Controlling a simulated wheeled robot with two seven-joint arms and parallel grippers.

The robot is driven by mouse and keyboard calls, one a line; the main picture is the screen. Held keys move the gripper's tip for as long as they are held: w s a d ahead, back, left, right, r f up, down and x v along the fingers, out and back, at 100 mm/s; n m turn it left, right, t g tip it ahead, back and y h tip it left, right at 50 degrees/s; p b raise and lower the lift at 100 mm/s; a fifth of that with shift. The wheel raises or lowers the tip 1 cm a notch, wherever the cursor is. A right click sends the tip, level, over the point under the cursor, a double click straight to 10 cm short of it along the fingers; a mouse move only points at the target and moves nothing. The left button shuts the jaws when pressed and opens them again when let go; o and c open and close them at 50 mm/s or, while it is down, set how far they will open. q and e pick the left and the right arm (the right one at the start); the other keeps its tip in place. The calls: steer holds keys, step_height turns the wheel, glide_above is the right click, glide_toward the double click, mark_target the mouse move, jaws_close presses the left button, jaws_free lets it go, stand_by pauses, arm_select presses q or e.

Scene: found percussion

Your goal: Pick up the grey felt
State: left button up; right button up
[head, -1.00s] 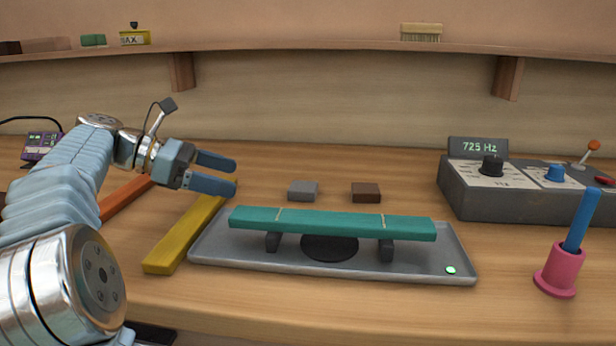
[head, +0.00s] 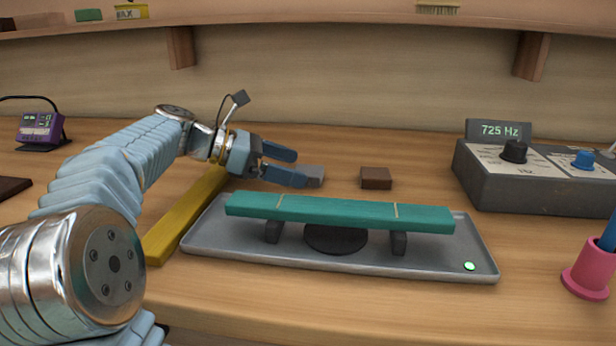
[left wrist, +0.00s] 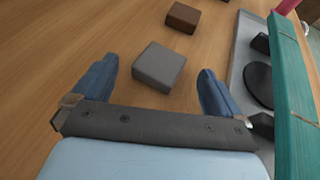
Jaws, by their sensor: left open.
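The grey felt (head: 314,175) is a small grey block lying on the wooden bench behind the tray. In the head view my left gripper (head: 290,167) is at its left side and hides part of it. In the left wrist view the grey felt (left wrist: 159,67) lies ahead, between the lines of the two open blue fingers (left wrist: 157,85). The fingers look apart from it on both sides, and nothing is held. My right gripper does not show.
A brown block (head: 376,178) lies right of the felt. In front is a grey tray (head: 205,240) with a teal bar (head: 340,212) on two dark supports. A yellow bar (head: 187,215) lies left of the tray. A control box (head: 540,185) and pink cup (head: 588,268) stand at right.

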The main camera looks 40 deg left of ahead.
arm_select(q)
steer(key=shift+x, duration=1.4)
steer(key=c, duration=1)
